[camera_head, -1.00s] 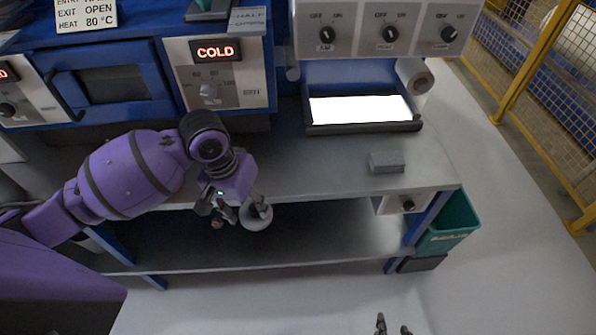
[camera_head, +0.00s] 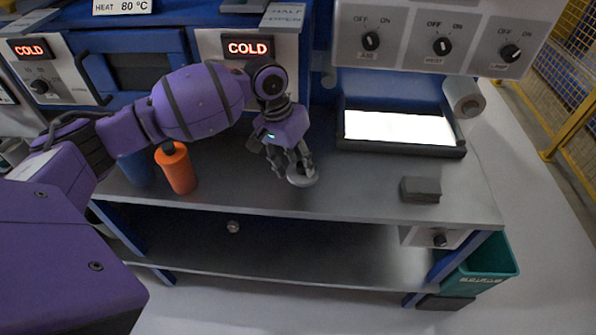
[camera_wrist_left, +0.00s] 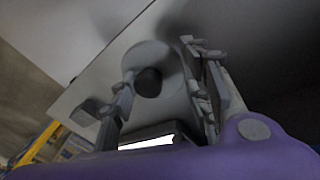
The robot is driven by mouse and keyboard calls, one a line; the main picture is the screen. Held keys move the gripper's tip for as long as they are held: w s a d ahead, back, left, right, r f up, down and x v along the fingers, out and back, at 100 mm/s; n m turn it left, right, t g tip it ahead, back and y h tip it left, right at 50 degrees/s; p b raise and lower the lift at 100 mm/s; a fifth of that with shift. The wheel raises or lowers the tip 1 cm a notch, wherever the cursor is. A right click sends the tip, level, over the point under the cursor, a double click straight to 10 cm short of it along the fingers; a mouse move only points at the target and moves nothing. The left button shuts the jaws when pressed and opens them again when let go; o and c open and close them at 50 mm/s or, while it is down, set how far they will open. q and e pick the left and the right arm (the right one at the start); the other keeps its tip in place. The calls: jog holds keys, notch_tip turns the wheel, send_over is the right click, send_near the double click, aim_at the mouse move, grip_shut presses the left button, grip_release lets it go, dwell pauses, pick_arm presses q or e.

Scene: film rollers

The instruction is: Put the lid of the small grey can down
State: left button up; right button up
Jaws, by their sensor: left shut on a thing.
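My left gripper (camera_head: 292,167) is shut on a round grey lid (camera_head: 304,180), over the front part of the grey bench top (camera_head: 355,190). I cannot tell whether the lid touches the bench. In the left wrist view the lid (camera_wrist_left: 154,58) shows as a pale disc with a dark round knob between the two fingers (camera_wrist_left: 163,88). I cannot make out the small grey can for sure. A small round greyish thing (camera_head: 233,227) sits on the lower shelf (camera_head: 300,252). My right gripper is not in view.
An orange bottle (camera_head: 178,170) and a blue one (camera_head: 136,168) stand left of my gripper. A lit panel (camera_head: 400,128), a dark grey block (camera_head: 420,190) and a paper roll (camera_head: 463,97) are to the right. The bench between lid and block is clear.

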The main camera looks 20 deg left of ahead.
aim_at(305, 178)
pick_arm(q)
jog(key=w+f, duration=0.1)
jog(key=w+d+f, duration=0.1)
jog(key=shift+d+f, duration=0.25)
jog(key=shift+f, duration=0.05)
jog(key=x, duration=0.3)
jog(key=shift+a+f+b, duration=0.2)
jog(key=shift+a+b, duration=0.05)
jog(key=shift+b, duration=0.05)
jog(key=shift+w, duration=0.1)
jog(key=shift+f, duration=0.1)
jog(key=shift+f, duration=0.55)
jog(key=o, duration=1.2)
jog(key=shift+f, duration=0.1)
jog(key=shift+c, duration=0.2)
